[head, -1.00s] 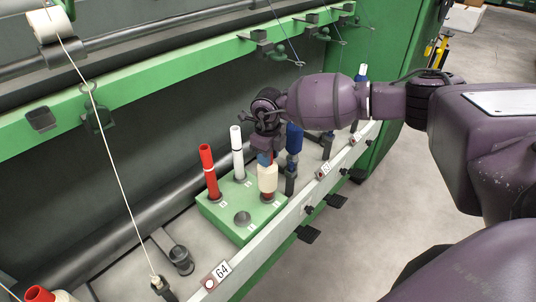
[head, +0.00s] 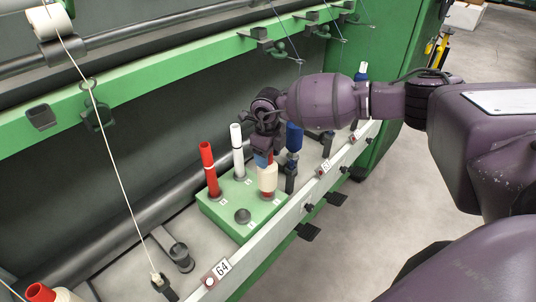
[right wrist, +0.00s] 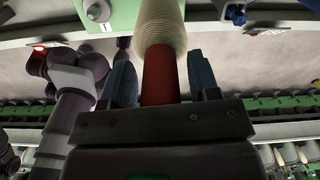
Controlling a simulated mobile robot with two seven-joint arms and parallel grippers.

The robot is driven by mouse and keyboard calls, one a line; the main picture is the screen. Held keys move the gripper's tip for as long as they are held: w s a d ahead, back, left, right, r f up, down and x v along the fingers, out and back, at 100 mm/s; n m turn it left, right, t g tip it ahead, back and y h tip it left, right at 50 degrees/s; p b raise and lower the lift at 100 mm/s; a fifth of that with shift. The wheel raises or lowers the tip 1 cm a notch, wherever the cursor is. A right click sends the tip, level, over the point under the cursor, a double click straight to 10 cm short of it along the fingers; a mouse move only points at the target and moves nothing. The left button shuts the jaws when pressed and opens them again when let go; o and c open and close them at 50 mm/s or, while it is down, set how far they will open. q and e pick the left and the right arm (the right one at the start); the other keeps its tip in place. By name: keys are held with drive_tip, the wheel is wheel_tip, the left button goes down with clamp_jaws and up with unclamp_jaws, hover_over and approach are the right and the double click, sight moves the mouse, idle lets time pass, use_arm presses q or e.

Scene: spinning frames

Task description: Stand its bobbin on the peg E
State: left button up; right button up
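A cream-wound bobbin (head: 268,179) with a red tube stands upright at the right front corner of the green block (head: 215,209). My right gripper (head: 264,157) is above it, with its fingers around the top of the tube. In the right wrist view, the blue fingers flank the red tube (right wrist: 160,78) with a narrow gap on each side, and the cream yarn (right wrist: 161,25) lies beyond. The block's small labels are too small to read. My left gripper is not in view.
A red tube (head: 209,170) and a white tube (head: 237,151) stand on the block, beside an empty dark peg (head: 243,216). A blue bobbin (head: 294,138) stands close to the right of my gripper. The white rail (head: 290,218) with number plates runs along the front.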

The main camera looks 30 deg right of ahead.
drive_tip(key=shift+o, duration=0.4)
drive_tip(key=shift+r, duration=0.35)
wheel_tip(320, 180, up, 9)
drive_tip(key=shift+r+p, duration=0.1)
drive_tip(key=shift+p, duration=0.35)
drive_tip(key=shift+r, duration=0.45)
